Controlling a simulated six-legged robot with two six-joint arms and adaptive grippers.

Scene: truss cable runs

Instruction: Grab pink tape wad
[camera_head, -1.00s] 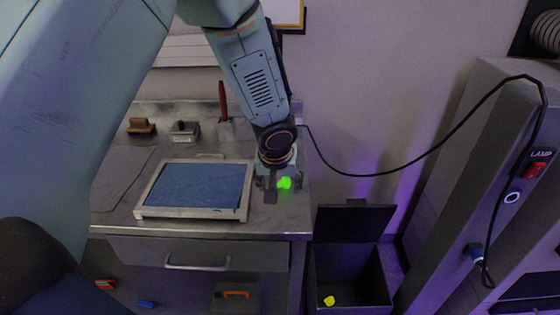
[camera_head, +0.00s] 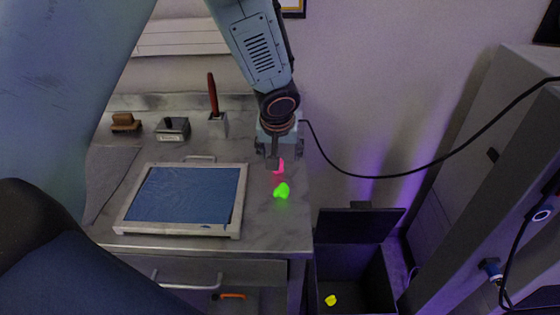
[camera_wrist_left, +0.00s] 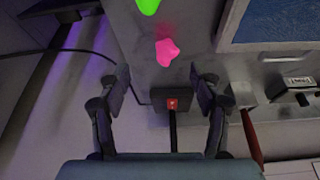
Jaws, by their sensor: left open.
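The pink tape wad (camera_head: 279,167) lies on the grey bench top, to the right of the framed blue screen. In the head view it is partly hidden by my left gripper (camera_head: 280,154), which hangs just above and behind it. In the left wrist view the pink wad (camera_wrist_left: 167,52) lies beyond the two spread fingers of my open, empty left gripper (camera_wrist_left: 158,85), clear of both. A green wad (camera_head: 282,190) lies nearer the bench's front edge. My right gripper is not in view.
The framed blue screen (camera_head: 186,199) lies left of the wads. An open dark bin (camera_head: 352,275) with a yellow wad (camera_head: 331,300) stands right of the bench. A black cable (camera_head: 400,177) runs along the wall.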

